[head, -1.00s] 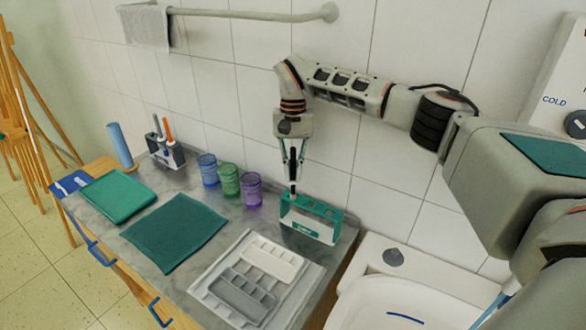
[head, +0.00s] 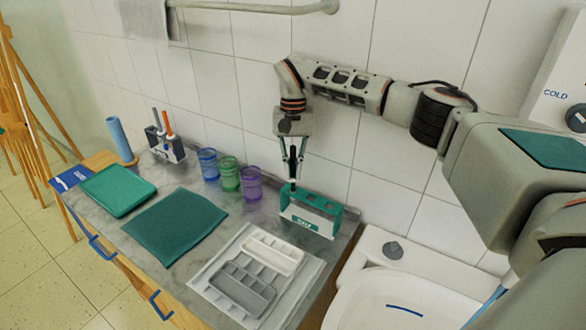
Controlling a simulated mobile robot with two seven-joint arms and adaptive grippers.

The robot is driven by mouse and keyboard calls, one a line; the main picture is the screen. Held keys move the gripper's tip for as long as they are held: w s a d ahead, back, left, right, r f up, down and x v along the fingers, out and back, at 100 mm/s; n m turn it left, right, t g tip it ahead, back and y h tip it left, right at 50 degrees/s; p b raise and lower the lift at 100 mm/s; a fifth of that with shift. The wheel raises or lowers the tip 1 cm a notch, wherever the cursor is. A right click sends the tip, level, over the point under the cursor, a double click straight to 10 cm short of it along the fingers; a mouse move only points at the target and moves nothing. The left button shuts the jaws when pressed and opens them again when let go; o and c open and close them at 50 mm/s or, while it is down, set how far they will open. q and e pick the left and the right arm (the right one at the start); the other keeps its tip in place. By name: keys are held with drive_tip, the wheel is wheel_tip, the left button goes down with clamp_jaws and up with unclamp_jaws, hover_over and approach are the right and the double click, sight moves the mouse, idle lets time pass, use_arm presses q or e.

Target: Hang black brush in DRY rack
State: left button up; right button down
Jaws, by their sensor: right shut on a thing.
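My right gripper (head: 292,152) points down above the green and white rack (head: 309,221) on the counter. It is shut on the black brush (head: 293,186), which hangs upright below the fingers. The brush's lower end is at the left part of the rack; whether it sits in a slot or just behind the rim I cannot tell. The label on the rack's white front is too small to read surely. A second rack (head: 171,150), dark and white, stands at the back left with an orange and a grey brush in it. My left gripper is not in view.
Blue (head: 208,164), green (head: 229,174) and purple (head: 251,184) cups stand left of the green rack. A teal cloth (head: 175,226), green tray (head: 117,190) and grey paint palette (head: 239,289) lie in front. A white sink (head: 390,300) is at the right.

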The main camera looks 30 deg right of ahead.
sight(293, 148)
drive_tip(key=shift+f, duration=2)
drive_tip(key=c, duration=1.5)
unclamp_jaws()
drive_tip(key=shift+o, duration=0.2)
drive_tip(key=shift+r, duration=4.05)
